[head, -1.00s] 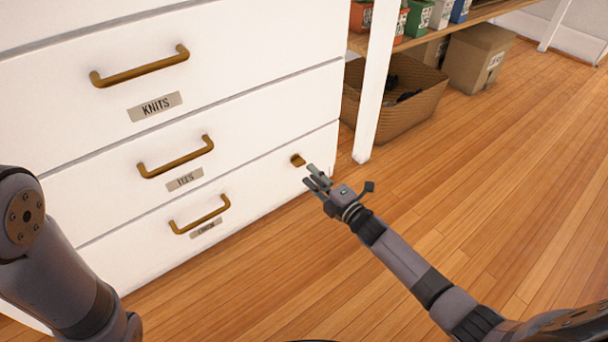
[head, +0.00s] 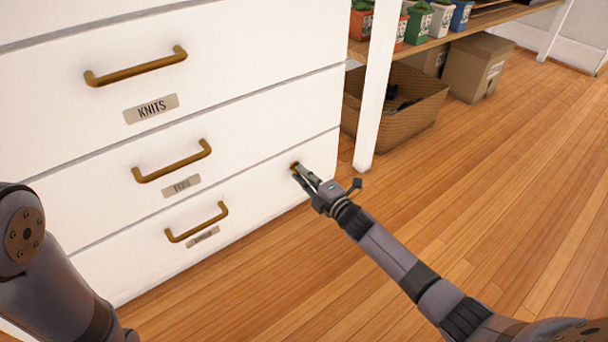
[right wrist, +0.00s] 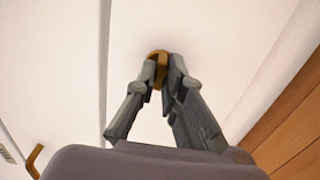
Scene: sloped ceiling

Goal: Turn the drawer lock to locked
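The brass drawer lock (head: 294,167) sits at the right end of the bottom white drawer (head: 262,190). In the head view it is mostly hidden by my right gripper (head: 303,174), whose fingertips are at it. In the right wrist view the lock (right wrist: 160,56) shows between the two fingertips of my right gripper (right wrist: 162,72), which are closed in on its sides. I cannot read which way the lock is turned. My left arm is at the left edge of the head view, with its gripper out of the picture.
Brass handles (head: 197,222) and label plates stand on the drawer fronts. Right of the cabinet are a white shelf post (head: 374,95), a wicker basket (head: 410,122) and a cardboard box (head: 476,68). The wooden floor (head: 470,190) is clear.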

